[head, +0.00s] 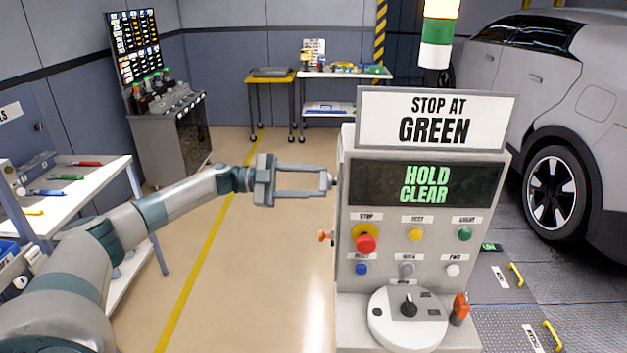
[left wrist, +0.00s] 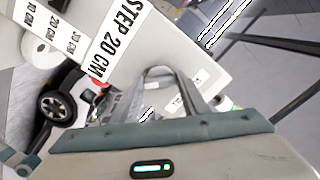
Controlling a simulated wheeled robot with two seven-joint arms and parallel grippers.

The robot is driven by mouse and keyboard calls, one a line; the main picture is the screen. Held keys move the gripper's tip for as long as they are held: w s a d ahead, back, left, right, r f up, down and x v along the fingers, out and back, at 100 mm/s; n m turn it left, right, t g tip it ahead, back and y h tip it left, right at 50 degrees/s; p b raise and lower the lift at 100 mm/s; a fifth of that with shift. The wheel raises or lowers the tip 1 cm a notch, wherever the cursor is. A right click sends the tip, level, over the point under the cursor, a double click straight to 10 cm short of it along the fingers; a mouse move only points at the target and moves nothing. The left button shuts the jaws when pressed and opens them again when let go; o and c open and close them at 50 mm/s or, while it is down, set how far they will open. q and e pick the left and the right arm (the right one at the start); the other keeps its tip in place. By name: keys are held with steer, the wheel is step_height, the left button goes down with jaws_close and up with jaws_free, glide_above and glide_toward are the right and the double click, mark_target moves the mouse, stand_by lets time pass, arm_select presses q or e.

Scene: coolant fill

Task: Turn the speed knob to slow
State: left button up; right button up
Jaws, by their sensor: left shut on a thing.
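The grey console (head: 425,225) stands at the centre right with a screen reading "HOLD CLEAR". A black knob (head: 408,305) sits on the round white dial (head: 385,332) at its lower front; the small dial labels are too small to read. My left gripper (head: 326,180) is at the console's left side, level with the screen, well above and left of the dial. Its fingers are shut on a small knob (head: 331,180) on that side, mostly hidden by them. In the left wrist view the fingers (left wrist: 158,72) meet near a pale panel. My right gripper is not in view.
The console bears a red stop button (head: 365,243), several other buttons, an orange part (head: 461,308) at the right and another at the left. A sign (head: 437,118) reads "STOP AT GREEN". A car (head: 560,110) stands right; a white bench (head: 85,185) stands left. Floor between is clear.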

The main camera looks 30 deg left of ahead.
arm_select(q)
steer(key=o, duration=1.1)
steer(key=shift+a, duration=0.1)
steer(key=shift+c, duration=0.2)
steer(key=b+v, duration=0.8)
steer(key=v, duration=0.9)
steer(key=shift+a+b, duration=0.2)
steer(key=shift+b, duration=0.15)
steer(key=shift+f, duration=0.1)
